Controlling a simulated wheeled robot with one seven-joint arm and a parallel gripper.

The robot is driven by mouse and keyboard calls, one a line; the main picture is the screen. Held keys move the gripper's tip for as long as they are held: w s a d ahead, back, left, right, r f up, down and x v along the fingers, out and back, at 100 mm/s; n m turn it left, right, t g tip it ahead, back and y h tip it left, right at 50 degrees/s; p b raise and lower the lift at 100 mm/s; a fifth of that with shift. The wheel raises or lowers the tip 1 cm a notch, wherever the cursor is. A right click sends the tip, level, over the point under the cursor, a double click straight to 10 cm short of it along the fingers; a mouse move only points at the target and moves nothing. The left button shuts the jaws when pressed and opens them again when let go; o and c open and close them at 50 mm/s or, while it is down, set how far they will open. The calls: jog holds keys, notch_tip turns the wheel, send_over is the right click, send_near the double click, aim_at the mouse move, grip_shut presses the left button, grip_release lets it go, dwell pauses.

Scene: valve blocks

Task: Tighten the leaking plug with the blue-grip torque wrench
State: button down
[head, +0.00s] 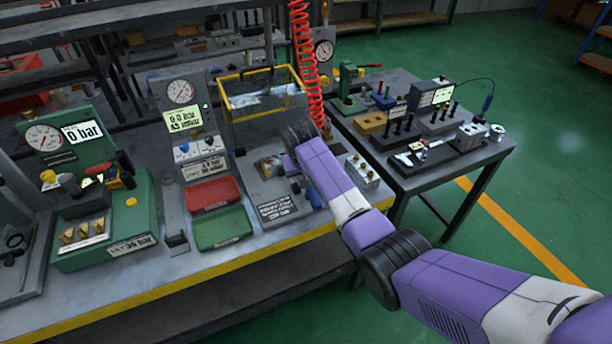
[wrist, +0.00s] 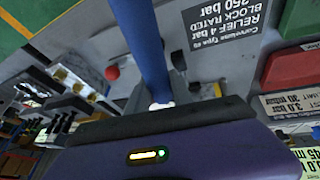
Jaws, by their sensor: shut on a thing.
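The blue grip of the torque wrench (wrist: 147,50) runs up from my gripper (wrist: 160,106) in the wrist view. My gripper is shut on it; the fingertips are mostly hidden behind the dark edge of the hand. In the head view my arm hides the gripper, and a small blue piece (head: 314,198), perhaps the same grip, shows beside the arm over the bench. A metal block with several plugs (head: 365,173) stands right of my arm. I cannot tell which plug leaks, and the wrench's working end is not clearly visible.
A red tray (head: 213,194) and a green tray (head: 222,228) lie left of my arm. A yellow-framed clear tank (head: 262,95) stands behind, with a coiled red hose (head: 306,60) hanging beside it. A green test stand (head: 100,220) is at left. A second table (head: 455,168) stands at right.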

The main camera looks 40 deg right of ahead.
jog(key=shift+w+a+r+m+b, duration=0.1)
jog(key=shift+w+a+m+b, duration=0.5)
jog(key=shift+a+m, duration=0.35)
jog(key=shift+g, duration=0.3)
jog(key=shift+w+a+b, duration=0.25)
jog(key=shift+a+b, duration=0.05)
jog(key=shift+s+d+n+p, duration=0.4)
jog(key=shift+d+p, duration=0.2)
jog(key=shift+p, duration=0.1)
jog(key=shift+s+d+n+p, duration=0.35)
jog(key=shift+d+p, duration=0.2)
jog(key=shift+p, duration=0.15)
jog(key=shift+r, duration=0.1)
